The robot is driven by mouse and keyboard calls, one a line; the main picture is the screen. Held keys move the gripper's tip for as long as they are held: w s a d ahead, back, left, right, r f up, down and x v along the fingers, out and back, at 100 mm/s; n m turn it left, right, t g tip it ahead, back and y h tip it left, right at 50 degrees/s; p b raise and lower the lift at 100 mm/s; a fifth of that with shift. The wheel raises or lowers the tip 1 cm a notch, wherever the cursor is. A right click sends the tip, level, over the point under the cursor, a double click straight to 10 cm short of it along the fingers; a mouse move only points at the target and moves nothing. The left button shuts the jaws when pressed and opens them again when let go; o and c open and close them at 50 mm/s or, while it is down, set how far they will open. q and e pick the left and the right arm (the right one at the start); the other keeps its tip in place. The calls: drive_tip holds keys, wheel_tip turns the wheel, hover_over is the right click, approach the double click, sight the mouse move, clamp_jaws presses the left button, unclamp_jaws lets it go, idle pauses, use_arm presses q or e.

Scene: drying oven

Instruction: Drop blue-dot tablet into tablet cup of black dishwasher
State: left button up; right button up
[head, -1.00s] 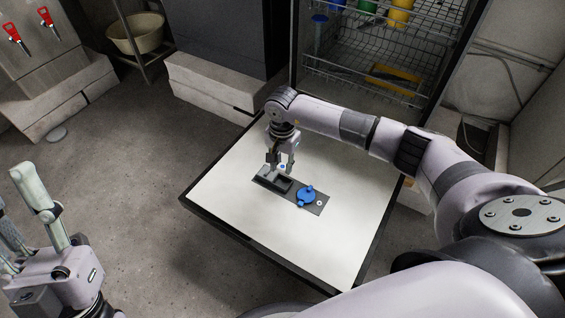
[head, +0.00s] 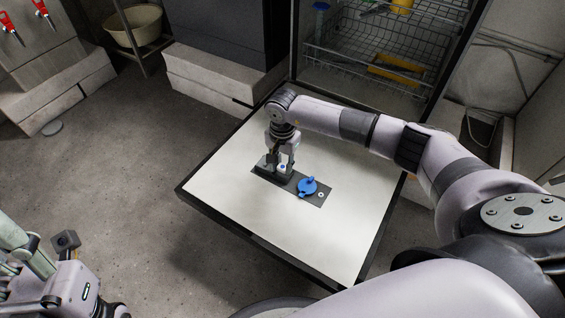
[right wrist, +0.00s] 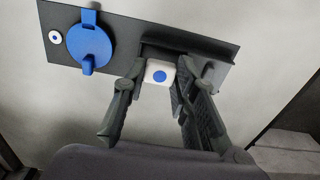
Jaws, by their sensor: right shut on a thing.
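The white tablet with a blue dot (right wrist: 159,75) is between the fingertips of my right gripper (head: 281,168), which is shut on it. In the right wrist view the gripper (right wrist: 156,82) holds the tablet over or in the dark tablet cup (head: 263,171); its exact depth is unclear. The cup is in a dark dispenser panel (right wrist: 125,33) with a round blue cap (right wrist: 88,42) beside it. The panel lies on the lowered, pale inner door (head: 235,200) of the black dishwasher. My left gripper (head: 45,246) is at the lower left, partly cut off, far from the door.
The dishwasher's wire rack (head: 385,50), with a yellow item (head: 393,72) in it, stands behind the door. A beige basin (head: 134,25) is on a stand at the upper left. The floor left of the door is clear.

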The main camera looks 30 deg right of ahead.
drive_tip(key=o, duration=0.9)
wheel_tip(320, 180, up, 12)
idle(0.5)
idle(0.7)
